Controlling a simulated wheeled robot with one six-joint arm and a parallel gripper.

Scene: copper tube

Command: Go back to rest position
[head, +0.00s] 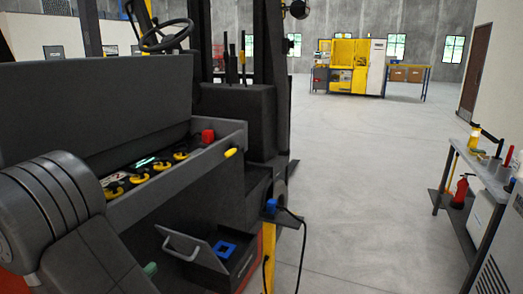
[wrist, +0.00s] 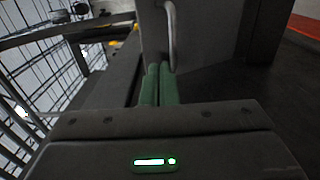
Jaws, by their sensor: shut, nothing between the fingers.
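My gripper (wrist: 158,70) shows in the wrist view as two green fingers side by side, pressed together and empty. In the head view only a small green part of my gripper (head: 150,270) shows at the lower left, beyond my dark grey arm. A grey panel (wrist: 210,45) with a pale bar handle (wrist: 171,35) is just beyond the fingertips in the wrist view. I cannot tell whether the fingers touch the handle. In the head view the handle (head: 182,248) is on a tilted panel of an open dark box (head: 235,268) with a blue square piece (head: 225,250) inside.
A dark forklift (head: 262,110) fills the left and middle. Its tray (head: 215,150) holds yellow-and-black items and a red one (head: 207,136). A blue plug with a cable (head: 271,206) hangs beside the box. The concrete floor (head: 370,190) at right is clear up to a workbench (head: 480,170).

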